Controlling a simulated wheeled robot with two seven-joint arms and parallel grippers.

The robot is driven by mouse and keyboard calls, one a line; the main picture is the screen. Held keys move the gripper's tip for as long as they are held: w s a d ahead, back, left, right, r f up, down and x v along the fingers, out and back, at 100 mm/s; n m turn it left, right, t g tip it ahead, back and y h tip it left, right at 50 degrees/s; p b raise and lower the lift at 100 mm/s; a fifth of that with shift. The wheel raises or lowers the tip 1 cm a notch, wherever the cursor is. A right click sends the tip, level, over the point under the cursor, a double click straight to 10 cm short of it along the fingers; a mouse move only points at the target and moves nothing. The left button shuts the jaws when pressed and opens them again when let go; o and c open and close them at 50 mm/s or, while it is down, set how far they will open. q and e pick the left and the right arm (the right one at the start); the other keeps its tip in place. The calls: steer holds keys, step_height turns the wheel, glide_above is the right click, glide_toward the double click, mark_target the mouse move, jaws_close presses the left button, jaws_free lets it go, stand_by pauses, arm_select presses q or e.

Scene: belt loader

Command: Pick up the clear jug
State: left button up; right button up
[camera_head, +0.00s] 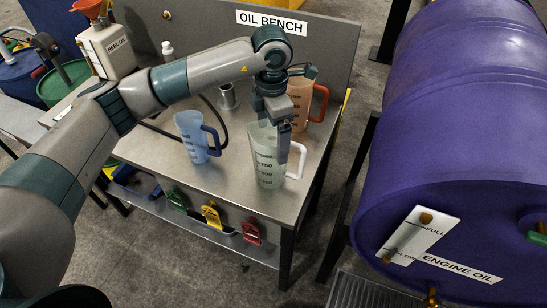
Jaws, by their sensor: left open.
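The clear jug (264,165) stands upright on the metal oil bench, near its front right part. It has dark volume marks and a white handle on its right side. My left gripper (285,127) is above the jug, pointing down, with its fingers at the jug's rim on the handle side. It is open. The fingers overlap the rim in this view, and I cannot tell whether they touch it. My right gripper is not in view.
A blue jug (194,140) stands left of the clear jug, and an orange jug (316,102) stands behind it. A metal cup (228,97) and a dark hose are farther back. A large purple drum (450,130) fills the right side.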

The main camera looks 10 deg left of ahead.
mark_target(272, 145)
arm_select(q)
steer(key=shift+f+p, duration=0.5)
steer(key=shift+p, duration=0.1)
step_height(272, 145, down, 3)
steer(key=shift+r+p, duration=0.1)
steer(key=shift+p, duration=0.75)
steer(key=shift+f, duration=0.6)
steer(key=c, duration=1.2)
